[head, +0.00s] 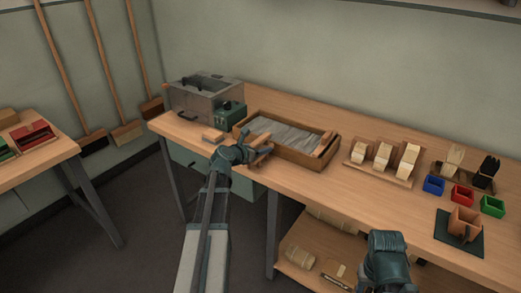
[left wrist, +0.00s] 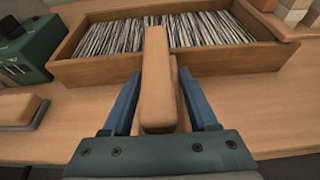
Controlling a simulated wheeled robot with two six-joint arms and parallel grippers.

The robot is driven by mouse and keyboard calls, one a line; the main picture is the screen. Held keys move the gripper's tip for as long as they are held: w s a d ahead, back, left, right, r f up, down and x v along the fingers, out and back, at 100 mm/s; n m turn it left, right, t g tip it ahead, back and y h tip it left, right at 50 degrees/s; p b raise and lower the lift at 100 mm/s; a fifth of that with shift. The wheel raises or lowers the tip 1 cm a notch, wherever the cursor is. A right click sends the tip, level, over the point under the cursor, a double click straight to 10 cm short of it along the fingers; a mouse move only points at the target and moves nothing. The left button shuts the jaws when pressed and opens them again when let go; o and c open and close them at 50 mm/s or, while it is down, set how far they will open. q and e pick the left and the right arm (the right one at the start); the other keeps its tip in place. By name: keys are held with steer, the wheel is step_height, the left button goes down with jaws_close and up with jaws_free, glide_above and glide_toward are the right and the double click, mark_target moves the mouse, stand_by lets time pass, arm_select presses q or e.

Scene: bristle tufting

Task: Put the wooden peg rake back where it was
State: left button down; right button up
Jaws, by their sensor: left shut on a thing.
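A wooden piece, which I take to be the peg rake (left wrist: 156,80), is between the blue fingers of my left gripper (left wrist: 160,104). Its plain bar points towards the bristle tray; I cannot make out any pegs. In the head view my left gripper (head: 254,155) is shut on it at the tray's front left. The wooden tray (left wrist: 98,71) holds a layer of grey bristles (left wrist: 195,32). The tray also shows in the head view (head: 291,155). My right gripper (head: 387,262) is low at the bench's front edge, its fingers hidden.
A grey and green machine (head: 205,97) stands left of the tray, with a wooden block (head: 213,135) in front. Another wooden piece (head: 325,143) lies at the tray's right end. Pale blocks on a rack (head: 382,157) and coloured bins (head: 462,194) stand to the right.

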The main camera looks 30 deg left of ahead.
arm_select(q)
steer(key=shift+c, duration=0.9)
jaws_free()
steer(key=shift+f, duration=0.1)
steer(key=shift+r, duration=0.25)
steer(key=p+v, duration=0.4)
steer(key=v, duration=0.8)
steer(key=shift+f, duration=0.15)
